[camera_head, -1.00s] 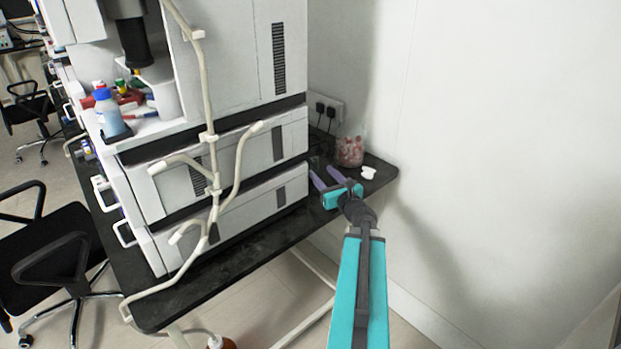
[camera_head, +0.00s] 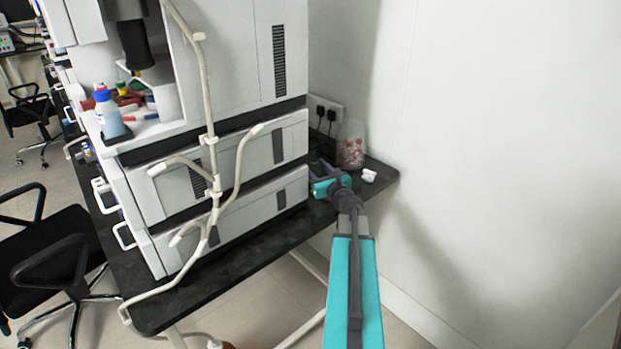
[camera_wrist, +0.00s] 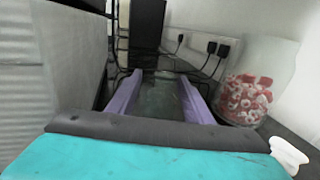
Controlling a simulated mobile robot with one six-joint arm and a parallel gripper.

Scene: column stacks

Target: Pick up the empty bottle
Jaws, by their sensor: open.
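My gripper (camera_head: 321,167) is open over the far end of the black bench, beside the stacked white instrument. Its two purple fingers also show in the wrist view (camera_wrist: 158,82), spread apart. Between them is a faint, see-through greenish shape (camera_wrist: 158,97) with a pale far edge; it may be the clear empty bottle, but I cannot tell its outline or whether the fingers touch it. In the head view I cannot make out that shape. A clear jar (camera_head: 350,147) with red and white pieces inside stands right of the fingers, also in the wrist view (camera_wrist: 247,92).
A small white object (camera_head: 369,175) lies on the bench (camera_head: 385,178) near its right end. The white instrument (camera_head: 270,190) closely borders the gripper on the left. Plugs and a wall socket (camera_head: 326,113) are behind. Pale tubing (camera_head: 212,165) hangs before the instrument.

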